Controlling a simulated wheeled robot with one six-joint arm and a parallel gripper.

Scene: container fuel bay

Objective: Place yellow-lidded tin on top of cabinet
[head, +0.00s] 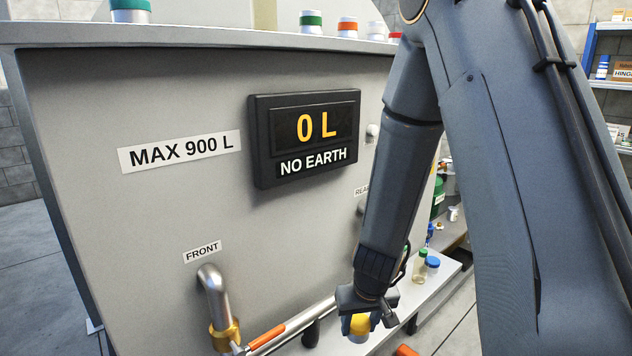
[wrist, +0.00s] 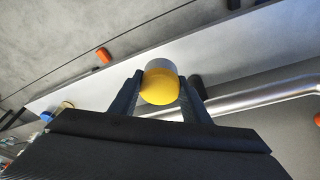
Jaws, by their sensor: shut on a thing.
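The yellow-lidded tin (head: 360,326) is low in the head view, partly hidden by my gripper (head: 366,304). In the wrist view, its yellow lid (wrist: 160,87) and grey side show between the two dark fingers of my gripper (wrist: 163,88), which is shut on it. The tin is over or near the pale ledge at the cabinet's foot; I cannot tell whether it touches the ledge. The large grey cabinet (head: 150,210) has a display reading 0 L. Its top edge (head: 220,36) is well above my gripper.
Tins with teal (head: 130,5), green (head: 311,18) and orange (head: 347,24) lids stand on the cabinet top, with free room between teal and green. A front pipe (head: 213,295) juts out. Jars (head: 420,267) stand on the ledge. An orange object (wrist: 104,55) lies beside the ledge.

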